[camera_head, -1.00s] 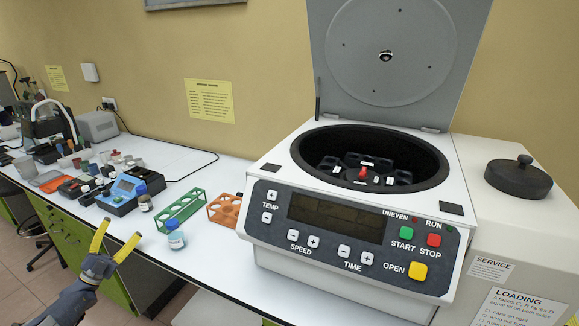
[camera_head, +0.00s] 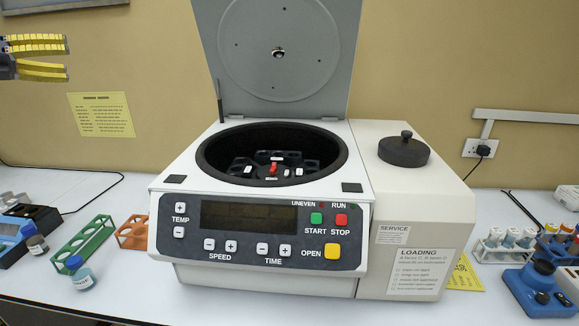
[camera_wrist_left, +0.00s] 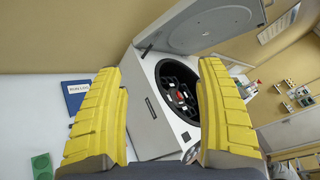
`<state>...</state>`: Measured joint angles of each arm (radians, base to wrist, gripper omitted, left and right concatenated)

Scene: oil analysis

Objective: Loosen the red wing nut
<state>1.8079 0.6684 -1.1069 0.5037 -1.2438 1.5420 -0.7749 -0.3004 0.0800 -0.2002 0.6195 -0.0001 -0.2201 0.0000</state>
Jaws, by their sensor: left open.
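The red wing nut (camera_head: 273,168) sits at the centre of the dark rotor inside the open centrifuge (camera_head: 185,218). It also shows small in the left wrist view (camera_wrist_left: 180,95). The centrifuge lid (camera_head: 280,50) stands raised behind the bowl. My left gripper (camera_head: 68,58), with yellow ridged fingers, is at the upper left of the head view, high and well to the left of the centrifuge. In the left wrist view its fingers (camera_wrist_left: 160,110) are wide apart and empty, with the centrifuge seen between them at a distance. My right gripper is in neither view.
A green rack (camera_head: 85,243), an orange rack (camera_head: 132,232) and a blue-capped bottle (camera_head: 80,273) stand left of the centrifuge. A black round lid (camera_head: 404,150) lies on the white housing at its right. Tube racks and a blue device (camera_head: 538,290) are at the far right.

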